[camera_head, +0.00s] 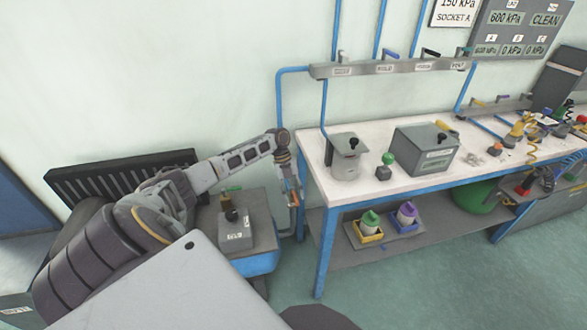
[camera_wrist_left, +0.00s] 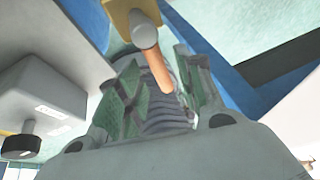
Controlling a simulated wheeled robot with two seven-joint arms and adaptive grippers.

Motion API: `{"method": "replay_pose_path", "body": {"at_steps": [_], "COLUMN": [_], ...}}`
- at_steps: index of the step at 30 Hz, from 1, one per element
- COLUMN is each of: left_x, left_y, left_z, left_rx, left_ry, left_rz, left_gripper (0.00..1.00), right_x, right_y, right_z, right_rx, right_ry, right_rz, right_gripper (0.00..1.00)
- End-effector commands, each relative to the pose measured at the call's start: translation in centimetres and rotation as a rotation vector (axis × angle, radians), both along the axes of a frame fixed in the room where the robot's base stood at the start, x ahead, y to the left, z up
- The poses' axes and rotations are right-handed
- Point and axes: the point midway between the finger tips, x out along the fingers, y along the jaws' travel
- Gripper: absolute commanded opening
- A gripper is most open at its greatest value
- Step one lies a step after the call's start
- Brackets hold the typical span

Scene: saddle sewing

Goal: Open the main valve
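My left gripper (camera_head: 292,190) reaches down at the left end of the workbench, beside the pipe. In the left wrist view its two green-padded fingers (camera_wrist_left: 165,92) stand apart. An orange valve handle (camera_wrist_left: 165,72) with a grey round hub (camera_wrist_left: 144,32) and a yellow-brown body (camera_wrist_left: 125,12) lies between the fingers, with some room beside it. I cannot tell whether either finger touches it. In the head view the gripper mostly hides this valve, and only a small orange part shows.
The workbench (camera_head: 390,190) with blue legs stands right of the gripper, carrying grey boxes (camera_head: 426,148). A small grey cart (camera_head: 262,212) bears a grey box with a black knob (camera_head: 234,230). A rail of valves (camera_head: 390,67) is on the wall; a gauge panel (camera_head: 515,30) hangs upper right.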

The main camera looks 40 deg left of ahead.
Motion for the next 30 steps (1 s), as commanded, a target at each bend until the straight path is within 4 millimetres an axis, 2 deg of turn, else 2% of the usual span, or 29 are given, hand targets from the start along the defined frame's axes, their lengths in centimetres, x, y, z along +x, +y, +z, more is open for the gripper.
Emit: {"method": "replay_pose_path", "body": {"at_steps": [11, 30], "left_x": [0.1, 0.7], "left_y": [0.6, 4.2], "left_z": [1.2, 9.1], "left_rx": [0.001, 0.000], "left_ry": [-0.001, -0.002], "left_rz": [0.000, 0.001], "left_gripper": [0.36, 0.36], "right_x": [-0.2, -0.3], "right_y": [0.0, 0.0], "right_z": [-0.1, -0.1], "right_rx": [0.000, 0.000], "right_ry": [0.003, 0.004], "right_rz": [-0.001, -0.001], "right_gripper": [0.40, 0.40]}}
